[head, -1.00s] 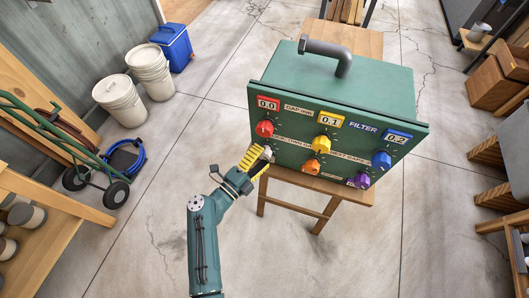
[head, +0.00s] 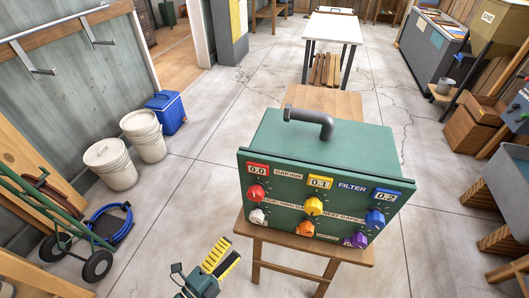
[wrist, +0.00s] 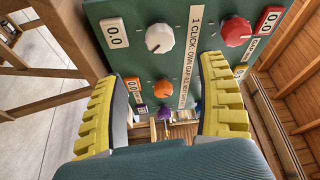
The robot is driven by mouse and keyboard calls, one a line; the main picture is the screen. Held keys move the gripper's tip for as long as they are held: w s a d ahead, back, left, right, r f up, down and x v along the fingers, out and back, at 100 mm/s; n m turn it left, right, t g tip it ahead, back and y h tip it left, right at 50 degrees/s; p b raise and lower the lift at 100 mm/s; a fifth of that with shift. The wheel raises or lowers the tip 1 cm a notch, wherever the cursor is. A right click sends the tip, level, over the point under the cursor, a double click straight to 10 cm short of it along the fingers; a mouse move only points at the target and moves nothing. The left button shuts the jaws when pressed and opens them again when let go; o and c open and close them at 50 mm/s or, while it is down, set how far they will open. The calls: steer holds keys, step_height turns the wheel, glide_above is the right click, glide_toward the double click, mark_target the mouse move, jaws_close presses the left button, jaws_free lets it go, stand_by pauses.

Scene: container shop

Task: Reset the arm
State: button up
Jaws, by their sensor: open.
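My gripper (head: 232,250) is low in the head view, left of and in front of the green control box (head: 330,145). Its two yellow ribbed fingers are apart, with nothing between them, and it stands clear of the box. In the wrist view the open fingers (wrist: 163,75) frame the panel. The panel has a red knob (head: 256,193), yellow knob (head: 313,206), blue knob (head: 375,217), white knob (head: 257,216), orange knob (head: 304,229) and purple knob (head: 356,240). The upper displays read 0.0, 0.1 and 0.2. Most of my arm is out of the head view.
The box stands on a wooden stool (head: 268,240). A hand truck (head: 50,225) with a blue hose, white buckets (head: 110,165) and a blue cooler (head: 167,112) are at left. A metal sink (head: 490,180) is at right. Open concrete floor lies between.

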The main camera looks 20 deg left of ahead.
steer(key=w+d+r+n+t+y, duration=0.15)
steer(key=r+n+y, duration=0.35)
steer(key=r, duration=0.7)
steer(key=w+r+n+t+y, duration=0.3)
steer(key=r+n+y, duration=0.1)
steer(key=r, duration=0.8)
steer(key=w+d+r+n+t+y, duration=0.1)
steer(key=w+r+n+t+y, duration=0.3)
steer(key=r, duration=0.7)
steer(key=s+d+r+n+g+h+p, duration=0.1)
steer(key=s+d+r+n+h, duration=0.2)
steer(key=d, duration=0.5)
steer(key=s+d+r+n+g+h+p, duration=0.1)
steer(key=s+d+r+g+h, duration=0.15)
steer(key=s+d+r, duration=0.4)
steer(key=s+d+r+n+g+h, duration=0.1)
steer(key=d+r+n+h, duration=0.15)
steer(key=d, duration=0.75)
step_height(320, 180, up, 30)
steer(key=p, duration=3)
steer(key=shift+w+a+r+m, duration=0.2)
steer(key=shift+a+r+m, duration=0.05)
steer(key=shift+a+m, duration=0.1)
